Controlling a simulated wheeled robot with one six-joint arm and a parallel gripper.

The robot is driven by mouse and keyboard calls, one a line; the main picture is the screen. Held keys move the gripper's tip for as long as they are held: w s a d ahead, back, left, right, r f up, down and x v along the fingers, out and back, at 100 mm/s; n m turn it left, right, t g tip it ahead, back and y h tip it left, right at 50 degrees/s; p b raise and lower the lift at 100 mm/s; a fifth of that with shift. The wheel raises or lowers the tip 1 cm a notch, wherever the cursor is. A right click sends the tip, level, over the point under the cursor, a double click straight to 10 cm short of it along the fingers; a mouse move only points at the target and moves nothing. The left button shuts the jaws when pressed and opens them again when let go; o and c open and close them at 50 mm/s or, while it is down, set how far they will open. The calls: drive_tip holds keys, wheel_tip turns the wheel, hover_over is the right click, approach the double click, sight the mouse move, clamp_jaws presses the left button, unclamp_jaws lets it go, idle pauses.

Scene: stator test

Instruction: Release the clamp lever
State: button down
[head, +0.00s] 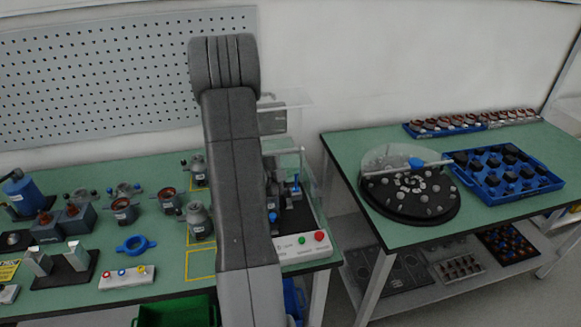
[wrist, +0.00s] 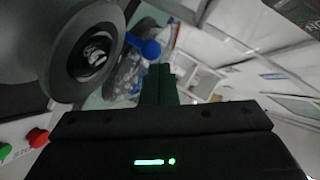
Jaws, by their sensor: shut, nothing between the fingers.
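The test station (head: 302,246) stands at the right end of the left bench, partly hidden behind my arm. A blue part (head: 296,186), possibly the clamp lever, shows in it to the right of my arm. My gripper is shut and empty. I cannot tell whether it touches the knob. A large grey round part (wrist: 88,55) fills the upper left. My gripper is hidden in the head view.
The station's front has a red button (head: 320,236) and a green button (head: 302,240). A clear panel (head: 287,101) stands above it. A round turntable (head: 409,208) and blue tray (head: 505,192) occupy the right bench.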

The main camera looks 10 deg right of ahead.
drive_tip(key=shift+w, duration=0.3)
drive_tip(key=shift+p, duration=0.3)
drive_tip(key=s+a+r+p, duration=0.3)
drive_tip(key=s+a+r, duration=0.3)
drive_tip(key=a+r, duration=0.2)
drive_tip(key=shift+s+a+r, duration=0.3)
drive_tip(key=shift+a+r, duration=0.05)
drive_tip(key=shift+a, duration=0.1)
idle(0.4)
drive_tip(key=shift+d, duration=0.1)
